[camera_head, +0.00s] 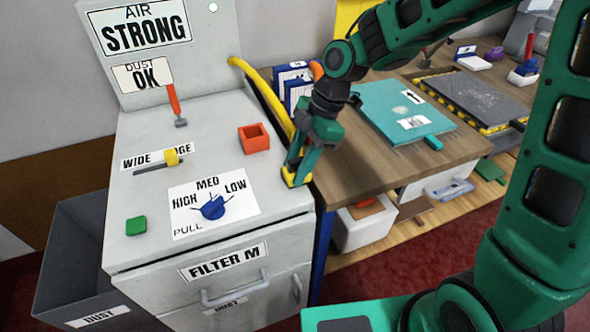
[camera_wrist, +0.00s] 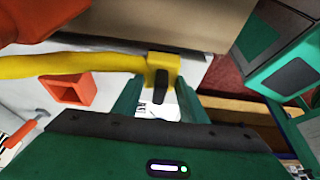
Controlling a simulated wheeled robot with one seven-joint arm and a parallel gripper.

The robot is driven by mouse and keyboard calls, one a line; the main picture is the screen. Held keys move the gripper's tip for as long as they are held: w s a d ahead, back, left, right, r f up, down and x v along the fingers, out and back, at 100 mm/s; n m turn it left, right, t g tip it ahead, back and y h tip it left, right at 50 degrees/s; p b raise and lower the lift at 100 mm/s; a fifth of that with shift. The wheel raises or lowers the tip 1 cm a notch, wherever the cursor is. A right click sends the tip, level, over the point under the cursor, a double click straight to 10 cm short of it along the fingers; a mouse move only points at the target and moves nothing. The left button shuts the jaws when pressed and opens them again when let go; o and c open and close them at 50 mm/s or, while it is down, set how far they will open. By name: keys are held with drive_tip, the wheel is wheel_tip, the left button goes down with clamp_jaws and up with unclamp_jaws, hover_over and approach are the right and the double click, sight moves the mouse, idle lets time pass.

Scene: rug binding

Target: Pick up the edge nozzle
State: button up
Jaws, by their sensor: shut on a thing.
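A yellow block-shaped nozzle (camera_head: 290,180) sits at the end of a yellow hose (camera_head: 262,90), by the right edge of the grey cabinet top. In the wrist view the nozzle (camera_wrist: 172,64) has a dark slot-like part and joins the hose (camera_wrist: 70,66) on its left. I take it for the edge nozzle. My gripper (camera_head: 299,168) points down at the nozzle and is shut on it. In the wrist view my two fingers (camera_wrist: 160,92) stand on either side of it. I cannot tell if the nozzle touches the cabinet top.
The grey cabinet top (camera_head: 150,205) bears an orange-red open box (camera_head: 254,139), a blue dial (camera_head: 213,208), a yellow slider knob (camera_head: 171,157) and a green button (camera_head: 136,225). A wooden bench (camera_head: 350,178) with a teal mat (camera_head: 385,105) stands close on the right.

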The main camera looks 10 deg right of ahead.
sight(291, 161)
drive_tip(key=shift+r, duration=0.1)
wheel_tip(291, 161, up, 4)
drive_tip(key=shift+s+a+r, duration=0.1)
drive_tip(key=shift+r, duration=0.1)
drive_tip(key=s+a+r, duration=0.4)
drive_tip(key=s+r, duration=0.2)
drive_tip(key=s, duration=0.4)
drive_tip(key=shift+s+a+r, duration=0.2)
drive_tip(key=shift+a, duration=0.2)
